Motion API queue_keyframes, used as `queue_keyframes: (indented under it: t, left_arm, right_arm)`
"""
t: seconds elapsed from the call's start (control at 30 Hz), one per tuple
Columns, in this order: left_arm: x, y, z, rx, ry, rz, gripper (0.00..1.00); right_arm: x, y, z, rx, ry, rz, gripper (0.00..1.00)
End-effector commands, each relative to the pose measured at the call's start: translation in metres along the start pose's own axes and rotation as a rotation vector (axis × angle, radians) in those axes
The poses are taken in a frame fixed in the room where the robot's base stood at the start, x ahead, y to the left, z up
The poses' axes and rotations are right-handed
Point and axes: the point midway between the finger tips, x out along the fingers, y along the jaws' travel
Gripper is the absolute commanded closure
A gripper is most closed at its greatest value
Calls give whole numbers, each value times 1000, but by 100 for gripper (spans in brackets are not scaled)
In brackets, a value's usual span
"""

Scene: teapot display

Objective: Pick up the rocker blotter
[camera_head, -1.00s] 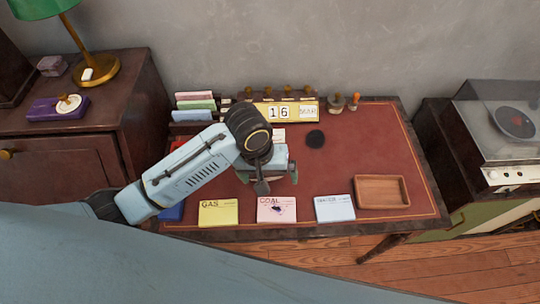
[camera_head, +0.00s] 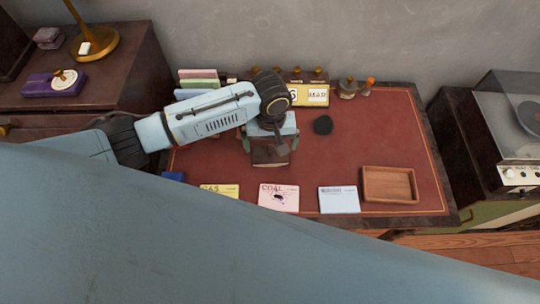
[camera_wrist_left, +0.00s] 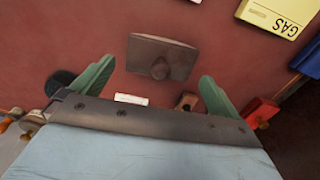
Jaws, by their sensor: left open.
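My right gripper is not in view.
Pink COAL (camera_head: 278,196), yellow GAS (camera_wrist_left: 285,14) and pale blue (camera_head: 339,200) card stacks line the front edge. A wooden tray (camera_head: 389,199) stands at right. A black round object (camera_head: 323,125) and a calendar (camera_head: 316,95) lie behind. The desk's right middle is clear.

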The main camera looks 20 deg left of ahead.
Motion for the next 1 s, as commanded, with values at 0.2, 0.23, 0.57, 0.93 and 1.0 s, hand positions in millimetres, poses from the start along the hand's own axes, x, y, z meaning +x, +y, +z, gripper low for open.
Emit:
queue_keyframes:
  t: [0.2, 0.23, 0.57, 0.93, 1.0]
  left_arm:
    - [34, -2, -2, 1, -1, -3, 0]
    - [38, -2, -1, 1, -1, -3, 0]
    - [49, -2, -1, 1, 1, -1, 0]
    - [48, -2, -2, 1, 2, 0, 36]
    - [48, -2, -2, 1, 2, 0, 36]
  right_arm:
    - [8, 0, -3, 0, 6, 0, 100]
    - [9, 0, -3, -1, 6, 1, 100]
    - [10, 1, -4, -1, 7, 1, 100]
    - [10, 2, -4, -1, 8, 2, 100]
    - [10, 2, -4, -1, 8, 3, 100]
